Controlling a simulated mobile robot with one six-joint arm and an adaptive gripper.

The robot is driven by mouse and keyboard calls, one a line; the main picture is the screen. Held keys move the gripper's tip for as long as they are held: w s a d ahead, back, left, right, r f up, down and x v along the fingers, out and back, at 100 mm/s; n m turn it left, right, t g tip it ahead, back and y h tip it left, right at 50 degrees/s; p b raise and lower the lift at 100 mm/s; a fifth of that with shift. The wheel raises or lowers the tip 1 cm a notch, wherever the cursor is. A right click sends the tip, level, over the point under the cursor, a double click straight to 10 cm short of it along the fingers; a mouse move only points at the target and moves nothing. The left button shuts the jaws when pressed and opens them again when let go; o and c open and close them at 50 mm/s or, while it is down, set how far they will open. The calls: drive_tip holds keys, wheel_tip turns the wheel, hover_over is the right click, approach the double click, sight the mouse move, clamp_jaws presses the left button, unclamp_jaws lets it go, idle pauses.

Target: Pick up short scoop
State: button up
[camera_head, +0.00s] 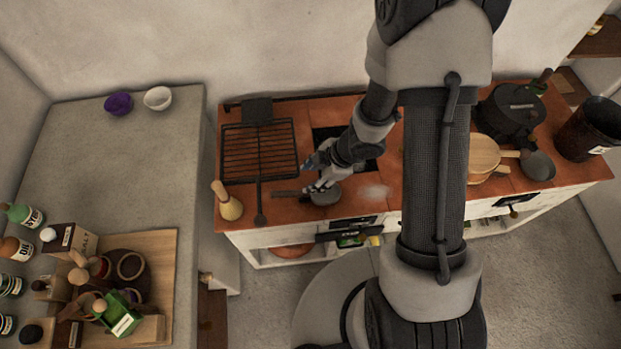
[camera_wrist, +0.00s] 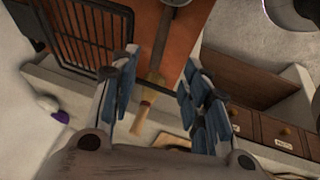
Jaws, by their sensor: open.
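A short scoop (camera_head: 326,196) with a round grey bowl and a dark handle pointing left lies on the terracotta counter, near its front edge. In the wrist view its handle (camera_wrist: 161,40) runs down from the top between my fingertips, and its bowl is mostly cut off. My gripper (camera_head: 312,174) is open and empty, close above the scoop; its blue-padded fingers also show in the wrist view (camera_wrist: 160,60). I cannot tell whether either finger touches the handle. My gripper partly hides the scoop in the head view.
A black grill rack (camera_head: 260,149) and a pale wooden brush (camera_head: 230,208) are left of the scoop. A black pot (camera_head: 512,112), wooden boards (camera_head: 484,153), a grey ladle-like pan (camera_head: 538,166) and a dark bucket (camera_head: 591,130) stand right. Some counter beside the scoop is free.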

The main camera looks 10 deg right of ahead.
drive_tip(key=b, duration=0.6)
approach(296, 193)
drive_tip(key=x, duration=0.5)
drive_tip(key=shift+s+a, duration=0.1)
drive_tip(key=shift+a, duration=0.15)
drive_tip(key=shift+d+b+x, duration=0.2)
drive_tip(key=shift+b+x, duration=1.4)
drive_tip(key=shift+x, duration=1.5)
drive_tip(key=shift+c, duration=0.5)
clamp_jaws()
